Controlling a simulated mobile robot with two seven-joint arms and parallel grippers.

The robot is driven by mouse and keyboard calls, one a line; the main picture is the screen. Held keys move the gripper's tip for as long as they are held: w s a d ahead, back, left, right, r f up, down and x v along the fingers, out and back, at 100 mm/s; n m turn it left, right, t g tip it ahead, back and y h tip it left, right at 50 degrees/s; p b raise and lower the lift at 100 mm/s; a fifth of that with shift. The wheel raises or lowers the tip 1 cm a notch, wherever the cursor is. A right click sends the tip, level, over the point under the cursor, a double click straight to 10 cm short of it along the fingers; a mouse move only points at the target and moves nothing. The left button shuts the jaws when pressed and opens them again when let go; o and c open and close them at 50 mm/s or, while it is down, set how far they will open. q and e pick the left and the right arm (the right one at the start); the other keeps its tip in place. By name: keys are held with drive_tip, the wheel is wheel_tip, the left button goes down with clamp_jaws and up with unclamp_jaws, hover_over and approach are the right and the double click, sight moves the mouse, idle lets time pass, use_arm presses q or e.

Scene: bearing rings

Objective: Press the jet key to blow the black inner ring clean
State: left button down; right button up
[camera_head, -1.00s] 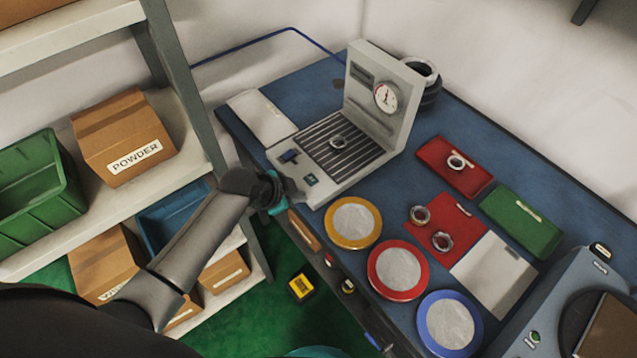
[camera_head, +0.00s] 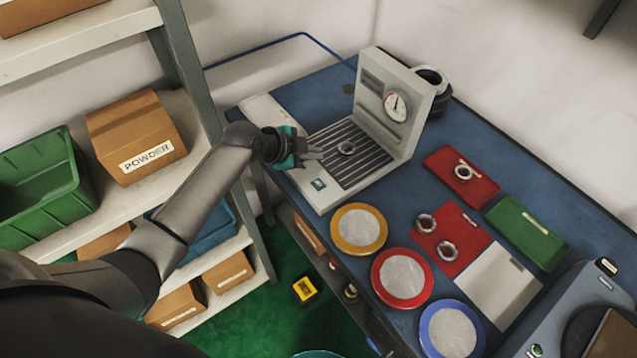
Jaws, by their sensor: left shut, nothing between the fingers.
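A small dark ring (camera_head: 346,149) lies on the slatted grate (camera_head: 362,165) of the grey blow station (camera_head: 392,72), which has a round gauge (camera_head: 396,106) on its upright back. A small teal key (camera_head: 319,184) shows on the station's front left deck. My left gripper (camera_head: 312,153) is shut and empty over the station's left edge, to the left of the ring and above the teal key. It hides the part of the deck under it, where a dark blue key was visible before. I cannot tell whether the fingertips touch the deck. My right gripper is not in view.
Yellow (camera_head: 359,230), red (camera_head: 403,277) and blue (camera_head: 450,329) round dishes line the table's front. Red mats with several rings (camera_head: 447,251), a green mat (camera_head: 527,227) and a pale mat (camera_head: 497,285) lie to the right. A shelf with boxes (camera_head: 136,137) stands at left.

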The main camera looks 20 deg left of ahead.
use_arm(q)
drive_tip(key=b, duration=0.7)
hover_over(318, 184)
drive_tip(key=f, duration=0.7)
drive_tip(key=shift+s+a+f, duration=0.25)
drive_tip(key=shift+s+a, duration=0.15)
drive_tip(key=shift+f, duration=0.5)
drive_tip(key=shift+f, duration=0.1)
idle(0.4)
drive_tip(key=shift+f+b, duration=0.3)
drive_tip(key=shift+b, duration=0.15)
drive_tip(key=shift+f+b, duration=0.3)
drive_tip(key=shift+f, duration=0.05)
idle(0.4)
idle(0.3)
drive_tip(key=shift+r+p, duration=0.75)
